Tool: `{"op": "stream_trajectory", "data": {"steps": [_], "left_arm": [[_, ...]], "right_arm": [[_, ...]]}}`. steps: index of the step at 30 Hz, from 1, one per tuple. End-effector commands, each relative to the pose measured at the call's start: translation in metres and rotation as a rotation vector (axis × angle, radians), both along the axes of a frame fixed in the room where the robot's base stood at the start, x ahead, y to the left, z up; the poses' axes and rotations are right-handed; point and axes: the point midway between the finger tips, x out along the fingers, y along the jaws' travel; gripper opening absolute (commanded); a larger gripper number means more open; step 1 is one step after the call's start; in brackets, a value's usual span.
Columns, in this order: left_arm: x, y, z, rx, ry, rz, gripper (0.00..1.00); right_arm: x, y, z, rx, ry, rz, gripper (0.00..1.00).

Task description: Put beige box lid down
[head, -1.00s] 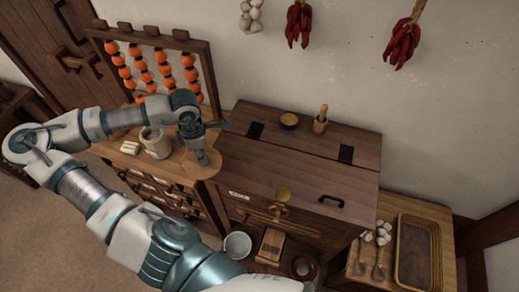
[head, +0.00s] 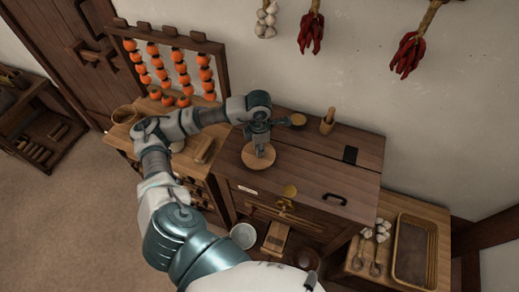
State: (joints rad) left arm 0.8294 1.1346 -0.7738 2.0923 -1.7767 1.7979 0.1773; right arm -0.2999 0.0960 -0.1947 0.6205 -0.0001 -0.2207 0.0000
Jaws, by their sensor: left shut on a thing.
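The beige lid (head: 248,160) is a flat, round, light-wood disc. It is at the left part of the dark wooden chest top (head: 305,172). My left gripper (head: 260,149) points down at the lid's middle and is shut on it. The fingers cover the lid's centre. I cannot tell whether the lid touches the chest top or is slightly above it. My right gripper is out of view.
A small bowl (head: 298,119) and a wooden pestle-like piece (head: 327,121) stand at the chest's back. The chest top's middle is clear. A side table with a tray (head: 414,250) stands right.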

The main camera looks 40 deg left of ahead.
Motion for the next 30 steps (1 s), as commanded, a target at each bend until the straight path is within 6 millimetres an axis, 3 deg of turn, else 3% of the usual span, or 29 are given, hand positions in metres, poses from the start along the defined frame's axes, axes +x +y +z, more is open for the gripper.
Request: {"op": "stream_trajectory", "data": {"steps": [4,9,10,13,23,26,30], "left_arm": [[-0.001,0.002,-0.02,0.001,0.003,0.003,0.0],[0.0,-0.001,-0.023,0.003,0.001,0.001,0.0],[0.0,-0.002,-0.023,0.003,0.001,0.001,0.24],[0.0,-0.005,-0.022,0.005,0.001,0.0,0.47],[0.0,-0.002,-0.019,0.003,-0.001,0.001,0.47],[0.001,-0.001,-0.009,0.001,-0.003,0.001,0.47],[0.002,-0.002,0.019,0.001,-0.007,0.0,0.47]], "right_arm": [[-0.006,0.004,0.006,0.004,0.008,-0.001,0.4],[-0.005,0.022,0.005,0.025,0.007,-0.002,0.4],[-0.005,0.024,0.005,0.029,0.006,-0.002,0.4],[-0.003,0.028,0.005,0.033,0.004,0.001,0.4],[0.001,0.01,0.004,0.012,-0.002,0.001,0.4],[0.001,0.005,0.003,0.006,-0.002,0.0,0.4],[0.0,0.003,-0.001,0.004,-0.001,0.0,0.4]]}}
